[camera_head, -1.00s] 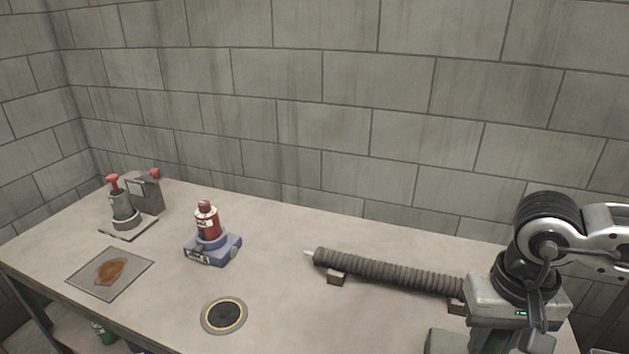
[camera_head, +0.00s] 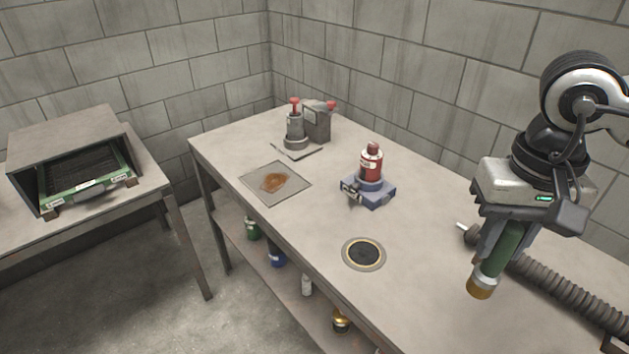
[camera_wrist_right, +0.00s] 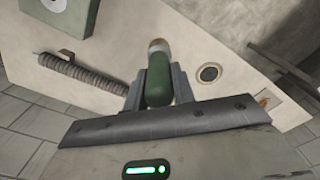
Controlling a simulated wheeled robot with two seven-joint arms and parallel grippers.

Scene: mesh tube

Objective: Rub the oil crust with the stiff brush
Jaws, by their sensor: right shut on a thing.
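The oil crust (camera_head: 274,181) is a rusty brown patch on a square grey plate (camera_head: 258,191) at the far left part of the bench. My right gripper (camera_head: 497,250) is shut on the green handle of the brush (camera_head: 508,243), whose pale metal collar and yellowish bristle end point downward. The brush is held in the air over the right part of the bench, well apart from the crust. The right wrist view also shows the green handle (camera_wrist_right: 158,82) between the fingers. My left gripper is not in view.
A red bottle (camera_head: 371,160) stands in a blue base. A dark round port (camera_head: 363,253) lies in the bench top. Grey devices with red knobs (camera_head: 295,125) stand behind the plate. A ribbed grey hose (camera_head: 565,289) lies at right. A second table holds a hooded box (camera_head: 75,150).

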